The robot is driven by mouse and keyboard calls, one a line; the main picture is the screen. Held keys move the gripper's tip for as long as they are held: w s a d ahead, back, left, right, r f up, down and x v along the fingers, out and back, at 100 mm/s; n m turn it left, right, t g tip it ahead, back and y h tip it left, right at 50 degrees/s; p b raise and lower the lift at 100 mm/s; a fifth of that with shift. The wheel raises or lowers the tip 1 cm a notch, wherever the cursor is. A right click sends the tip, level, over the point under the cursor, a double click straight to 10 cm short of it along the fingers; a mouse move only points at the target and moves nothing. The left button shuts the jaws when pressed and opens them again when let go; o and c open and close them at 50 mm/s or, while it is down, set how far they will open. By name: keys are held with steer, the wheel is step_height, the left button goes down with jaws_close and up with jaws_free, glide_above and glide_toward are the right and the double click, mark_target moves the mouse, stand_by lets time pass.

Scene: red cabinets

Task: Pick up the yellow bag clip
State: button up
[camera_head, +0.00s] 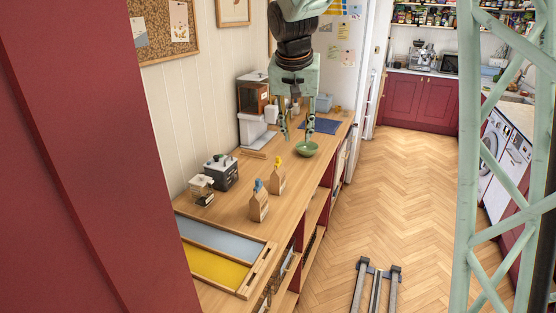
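The yellow bag clip (278,161) sits on top of a small brown paper bag (277,181), which stands upright on the wooden counter. A blue clip (259,185) sits on a second brown bag (259,207), nearer to the camera. My gripper (297,138) points down above the counter, beyond the yellow clip and up to its right in the picture. Its two fingers are spread apart with nothing visible between them. The fingertips appear just above or behind a green bowl (307,149); the exact gap cannot be told.
A wooden tray (256,271) with a blue and a yellow section lies at the near end of the counter (229,213). A blue mat (321,127) lies farther back.

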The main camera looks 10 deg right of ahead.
steer(key=w+a+f+m+p, duration=0.1)
steer(key=w+f+p, duration=0.3)
steer(key=w, duration=0.8)
steer(key=m+p, duration=0.1)
steer(key=p, duration=0.3)
glide_toward(278, 157)
step_height(278, 157, up, 2)
steer(key=a, duration=0.1)
steer(key=shift+s+r+h, duration=0.2)
steer(key=shift+s+h, duration=0.1)
steer(key=shift+s, duration=0.05)
steer(key=shift+f, duration=0.1)
steer(key=shift+p+x, duration=0.55)
steer(key=shift+x, duration=3.7)
steer(key=shift+w+f, duration=0.1)
steer(key=shift+f, duration=0.05)
steer(key=shift+p+x, duration=0.7)
steer(key=shift+x, duration=1.7)
steer(key=shift+c, duration=0.6)
